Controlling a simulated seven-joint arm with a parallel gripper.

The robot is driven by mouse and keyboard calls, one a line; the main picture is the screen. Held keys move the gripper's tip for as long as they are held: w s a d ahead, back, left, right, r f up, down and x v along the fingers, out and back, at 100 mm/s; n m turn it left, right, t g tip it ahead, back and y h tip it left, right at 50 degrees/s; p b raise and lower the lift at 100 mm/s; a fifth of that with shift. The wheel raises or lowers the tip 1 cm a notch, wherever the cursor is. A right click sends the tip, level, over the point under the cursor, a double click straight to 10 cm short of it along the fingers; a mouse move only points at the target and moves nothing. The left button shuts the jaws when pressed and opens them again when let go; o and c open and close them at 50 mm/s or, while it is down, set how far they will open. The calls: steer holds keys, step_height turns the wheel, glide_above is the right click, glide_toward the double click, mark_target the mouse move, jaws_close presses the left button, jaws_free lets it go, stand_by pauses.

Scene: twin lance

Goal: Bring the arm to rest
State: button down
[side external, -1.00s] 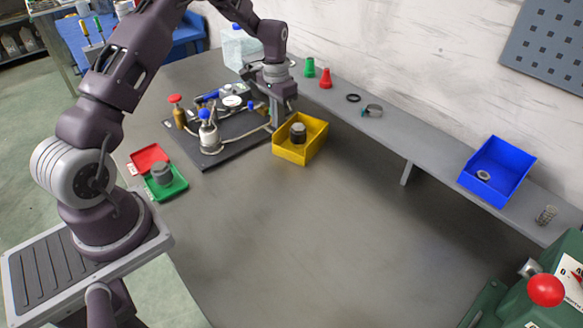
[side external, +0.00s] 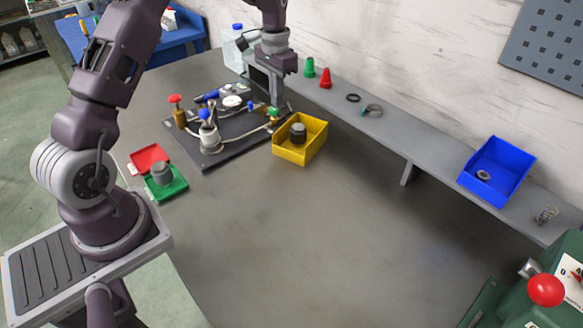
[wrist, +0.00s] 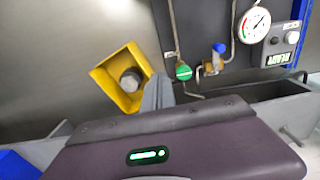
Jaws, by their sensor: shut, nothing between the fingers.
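My gripper (side external: 277,95) is up at the back of the table, above the right rear corner of the dark fixture board. It is shut and empty, and it also shows in the wrist view (wrist: 157,93). The yellow bin (side external: 290,155) stands on the table just right of the board, with a grey cylindrical part (side external: 298,133) inside. My fingertips are apart from the bin.
The fixture board (side external: 213,160) carries valves, a gauge (side external: 232,101) and tubing. A red tray (side external: 150,157) and green tray (side external: 178,185) sit at left. A shelf (side external: 430,145) along the wall holds cones and a blue bin (side external: 515,180). The middle table is clear.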

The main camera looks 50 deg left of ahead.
steer(key=s+d+r+t, duration=0.1)
steer(key=s+d+r, duration=0.5)
steer(key=r, duration=0.3)
steer(key=s+d+r+t, duration=0.2)
steer(key=s+d+r, duration=0.4)
steer(key=r, duration=0.2)
steer(key=s+d+t, duration=0.1)
steer(key=s+d, duration=0.2)
steer(key=s, duration=0.6)
steer(key=s+d+t, duration=0.1)
steer(key=s+d, duration=0.3)
steer(key=s, duration=0.6)
steer(key=shift+s+t, duration=0.25)
steer(key=shift+t, duration=0.05)
steer(key=shift+r, duration=0.1)
